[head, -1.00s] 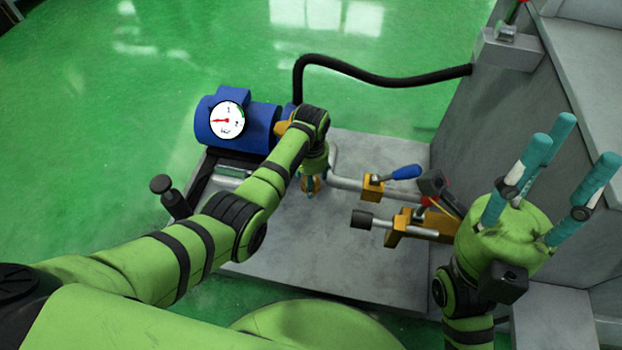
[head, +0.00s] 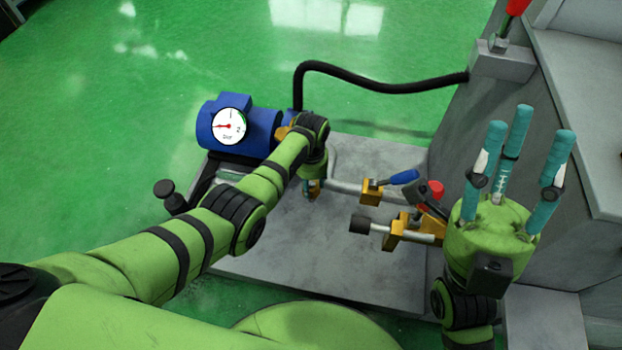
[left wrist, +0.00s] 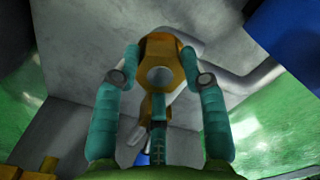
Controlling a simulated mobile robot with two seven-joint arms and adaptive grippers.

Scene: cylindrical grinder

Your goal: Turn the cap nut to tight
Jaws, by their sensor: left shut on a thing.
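The cap nut (left wrist: 160,47) is a brass-coloured, six-sided piece with a round grey centre, seen close up in the left wrist view. My left gripper (left wrist: 160,80) has teal fingers on both sides of it and a third finger below, shut on it. In the head view my left gripper (head: 312,188) points down over the grey base plate; my own wrist hides most of the nut there. My right gripper (head: 520,145) is empty, its three teal fingers pointing up and spread apart, at the right.
A blue motor (head: 238,128) with a white gauge (head: 229,126) stands left of my left wrist. A blue-handled valve (head: 400,178) and a black-ended pipe (head: 362,224) lie between my grippers. A grey machine cabinet (head: 500,120) stands at the right. A black hose (head: 380,78) runs behind.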

